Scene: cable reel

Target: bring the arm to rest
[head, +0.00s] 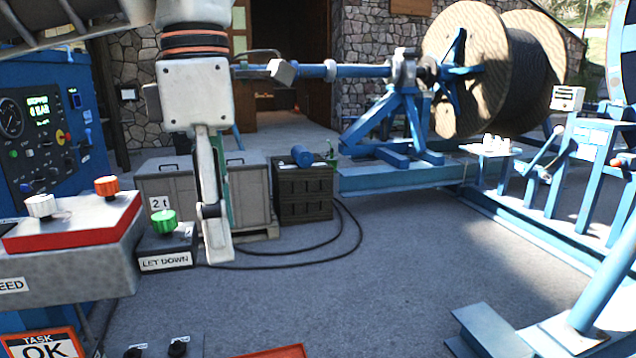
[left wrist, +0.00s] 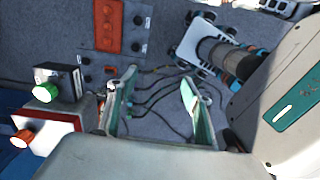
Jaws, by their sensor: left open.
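My left gripper (head: 216,245) hangs down in the head view, its fingers pointing at the floor. It is seen from the side, and nothing shows between its fingers. In the left wrist view my left gripper (left wrist: 160,100) has its two fingers apart and empty, with floor and cables behind them. It hangs just right of the box marked LET DOWN with a green knob (head: 164,221); I see no contact. My right gripper does not show in the head view.
Crates (head: 304,190) stand behind the gripper. A large cable reel (head: 470,70) is on a blue stand at back. The grey floor (head: 380,270) right of the gripper is clear.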

